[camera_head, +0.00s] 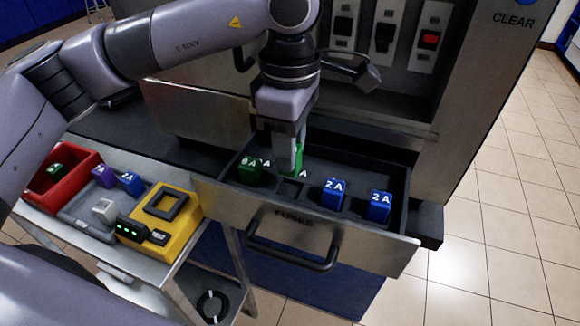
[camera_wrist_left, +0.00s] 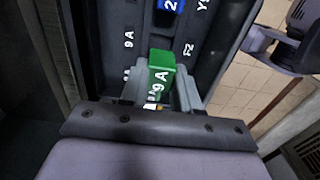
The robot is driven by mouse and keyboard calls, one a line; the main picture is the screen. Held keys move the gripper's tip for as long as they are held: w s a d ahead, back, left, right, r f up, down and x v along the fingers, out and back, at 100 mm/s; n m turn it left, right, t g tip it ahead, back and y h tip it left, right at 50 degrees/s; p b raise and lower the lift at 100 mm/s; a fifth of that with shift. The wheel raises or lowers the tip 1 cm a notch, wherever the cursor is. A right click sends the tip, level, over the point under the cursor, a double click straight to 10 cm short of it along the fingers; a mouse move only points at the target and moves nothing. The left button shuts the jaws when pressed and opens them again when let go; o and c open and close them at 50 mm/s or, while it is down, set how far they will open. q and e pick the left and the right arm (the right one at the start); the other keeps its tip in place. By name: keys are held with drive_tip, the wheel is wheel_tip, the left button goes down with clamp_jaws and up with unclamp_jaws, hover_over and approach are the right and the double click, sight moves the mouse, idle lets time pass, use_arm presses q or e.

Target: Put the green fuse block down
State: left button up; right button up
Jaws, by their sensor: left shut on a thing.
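My left gripper (camera_head: 290,160) reaches down into the open drawer (camera_head: 300,226) marked FUSES. It is shut on a green fuse block (camera_head: 299,157), mostly hidden behind the fingers in the head view. In the left wrist view the green block (camera_wrist_left: 161,68), marked with a 9 A-like label, sits between the fingertips (camera_wrist_left: 160,92), over the drawer's labelled floor. I cannot tell whether it touches the floor. Another green block (camera_head: 250,170) stands in the drawer to its left. My right gripper is not in view.
Two blue 2A blocks (camera_head: 334,194) (camera_head: 380,206) stand at the right in the drawer. On a cart at the left are a red bin (camera_head: 42,190) holding a green block, a grey tray with purple, blue and white blocks, and a yellow device (camera_head: 180,232).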

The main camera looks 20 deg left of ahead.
use_arm(q)
drive_tip(key=shift+f, duration=2.55)
drive_tip(key=shift+f, duration=0.1)
drive_tip(key=shift+f, duration=0.15)
drive_tip(key=o, duration=1)
drive_tip(key=shift+o, duration=0.2)
wheel_tip(320, 180, up, 12)
drive_tip(key=shift+r+b, duration=0.25)
drive_tip(key=shift+b, duration=0.15)
